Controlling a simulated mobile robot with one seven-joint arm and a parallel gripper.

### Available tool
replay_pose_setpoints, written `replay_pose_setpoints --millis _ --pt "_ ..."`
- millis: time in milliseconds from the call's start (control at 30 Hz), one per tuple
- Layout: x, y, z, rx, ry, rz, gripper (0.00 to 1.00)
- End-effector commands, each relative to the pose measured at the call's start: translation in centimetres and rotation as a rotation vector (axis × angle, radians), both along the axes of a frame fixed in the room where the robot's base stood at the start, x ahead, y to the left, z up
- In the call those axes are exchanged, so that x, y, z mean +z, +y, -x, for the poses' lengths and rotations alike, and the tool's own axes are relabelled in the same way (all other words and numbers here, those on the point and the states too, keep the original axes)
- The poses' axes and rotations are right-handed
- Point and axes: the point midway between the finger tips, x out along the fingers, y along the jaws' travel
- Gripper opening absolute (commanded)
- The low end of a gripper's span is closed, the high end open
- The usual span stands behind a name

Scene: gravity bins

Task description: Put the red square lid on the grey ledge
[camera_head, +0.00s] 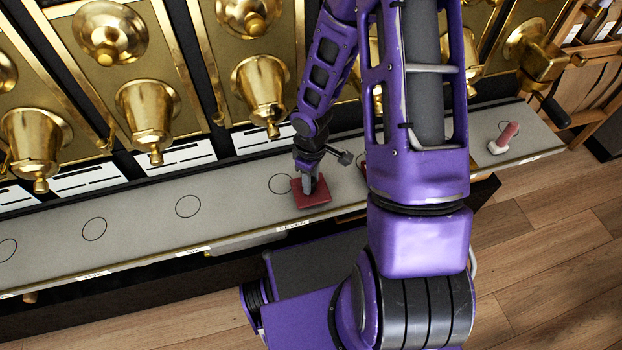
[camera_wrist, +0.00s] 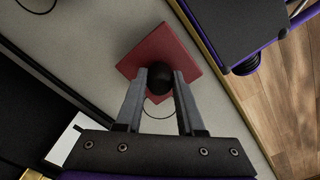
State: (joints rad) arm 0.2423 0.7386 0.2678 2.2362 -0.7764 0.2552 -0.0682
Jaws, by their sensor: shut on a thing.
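The red square lid (camera_head: 312,201) is at the grey ledge (camera_head: 140,222), near its front edge and beside a drawn circle. In the wrist view the lid (camera_wrist: 158,48) lies under my fingers, with a dark round knob (camera_wrist: 184,98) on it. My gripper (camera_head: 309,188) points down and is shut on this knob; its fingers (camera_wrist: 166,85) show on either side of it. The ledge (camera_wrist: 95,40) spreads out beneath the lid. I cannot tell whether the lid touches the ledge or hangs just above it.
Brass bins (camera_head: 147,110) with spouts stand behind the ledge. White labels (camera_head: 87,178) line its back. Another red thing (camera_head: 363,166) is mostly hidden behind my arm. A pink and white object (camera_head: 506,138) stands at the ledge's right end. The ledge left of the lid is clear.

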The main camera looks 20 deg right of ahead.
Motion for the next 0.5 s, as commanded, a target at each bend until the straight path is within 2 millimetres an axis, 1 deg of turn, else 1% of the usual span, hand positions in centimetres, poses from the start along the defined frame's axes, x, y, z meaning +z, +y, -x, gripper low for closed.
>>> replay_pose_setpoints --millis 500 --pt "-0.74 0.00 0.00 0.000 0.000 0.000 0.00"
